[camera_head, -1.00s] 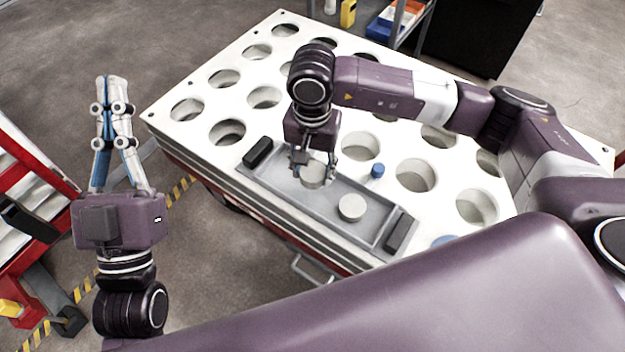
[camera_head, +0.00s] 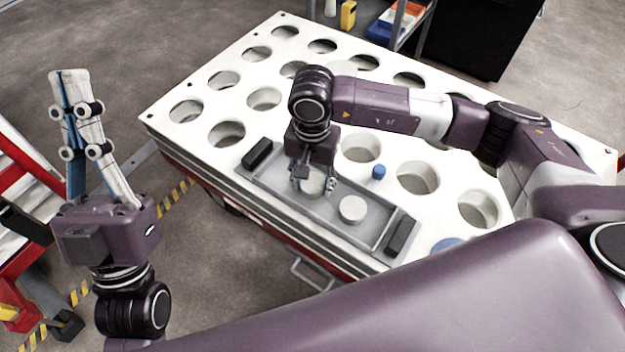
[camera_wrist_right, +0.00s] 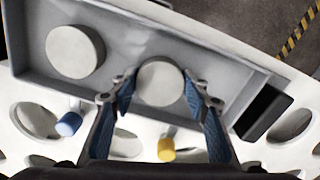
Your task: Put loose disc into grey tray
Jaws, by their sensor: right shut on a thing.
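My right gripper (camera_head: 313,186) is shut on a pale round disc (camera_head: 313,180), with one finger on each side of it. The held disc also shows between the blue finger pads in the right wrist view (camera_wrist_right: 161,83). It is inside the outline of the grey tray (camera_head: 283,203); I cannot tell whether it touches the tray floor. A second pale disc (camera_head: 352,209) lies in the tray, apart from the held one; it shows at the upper left of the wrist view (camera_wrist_right: 75,52). My left gripper (camera_head: 70,76) is empty, raised away from the table, its fingertips close together.
The tray has black end handles (camera_head: 257,154) and sits on a white table top (camera_head: 180,140) with several round holes. A blue peg (camera_head: 379,172) stands beside the tray; a yellow peg (camera_wrist_right: 166,149) shows in the wrist view. A red rack (camera_head: 25,185) stands at left.

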